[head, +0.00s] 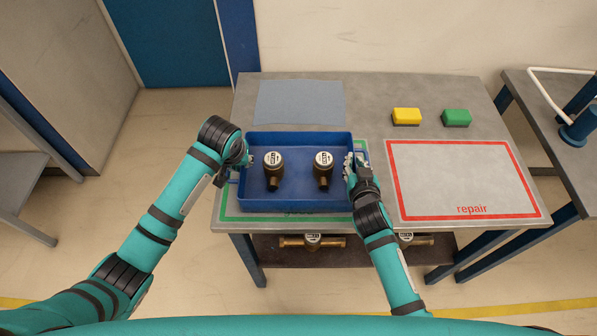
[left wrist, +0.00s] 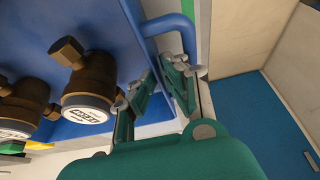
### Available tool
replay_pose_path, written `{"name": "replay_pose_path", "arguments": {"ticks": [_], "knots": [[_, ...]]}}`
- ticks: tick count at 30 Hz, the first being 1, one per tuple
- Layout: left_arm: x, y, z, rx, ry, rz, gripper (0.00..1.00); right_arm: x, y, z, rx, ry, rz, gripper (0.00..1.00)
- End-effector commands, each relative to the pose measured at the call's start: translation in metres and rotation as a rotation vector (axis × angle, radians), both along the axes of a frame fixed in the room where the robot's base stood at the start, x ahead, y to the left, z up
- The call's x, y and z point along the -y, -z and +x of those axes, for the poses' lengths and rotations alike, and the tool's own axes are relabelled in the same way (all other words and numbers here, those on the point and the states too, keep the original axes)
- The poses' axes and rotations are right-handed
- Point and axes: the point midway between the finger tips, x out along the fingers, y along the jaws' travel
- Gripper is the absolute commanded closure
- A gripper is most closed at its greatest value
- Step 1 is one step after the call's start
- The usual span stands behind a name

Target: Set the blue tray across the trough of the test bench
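The blue tray (head: 300,203) is at the left of the grey table, over a green-outlined zone whose label it partly covers. It holds two brass meters, a left one (head: 273,170) and a right one (head: 323,170), both upright. My left gripper (head: 246,160) is at the tray's left end. In the left wrist view its fingers (left wrist: 155,92) are apart, beside the tray's blue handle (left wrist: 165,24); firm contact is not visible. My right gripper (head: 350,168) is at the tray's right end, its finger gap hidden. The trough is not clearly visible.
A red-outlined repair zone (head: 393,190) is empty at the right. A yellow block (head: 406,116) and a green block (head: 456,117) stand behind it. A grey-blue mat (head: 300,101) lies behind the tray. Meters sit on the lower shelf (head: 365,253). Another bench (head: 530,98) stands far right.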

Motion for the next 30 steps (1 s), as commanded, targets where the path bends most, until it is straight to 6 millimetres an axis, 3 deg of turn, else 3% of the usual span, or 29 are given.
{"name": "replay_pose_path", "arguments": {"ticks": [11, 15, 30], "knots": [[0.0003, 0.0057, 0.0025, 0.001, 0.000, -0.001, 0.90, -0.0001, 0.0017, 0.0039, -0.001, 0.000, 0.000, 0.90], [0.0003, 0.0055, 0.0025, 0.001, 0.000, -0.001, 1.00, -0.0001, 0.0018, 0.0038, -0.001, 0.000, 0.000, 1.00], [0.0005, 0.0030, 0.0036, 0.006, 0.001, -0.002, 1.00, -0.0004, -0.0012, 0.0048, 0.005, -0.001, 0.000, 1.00]]}}
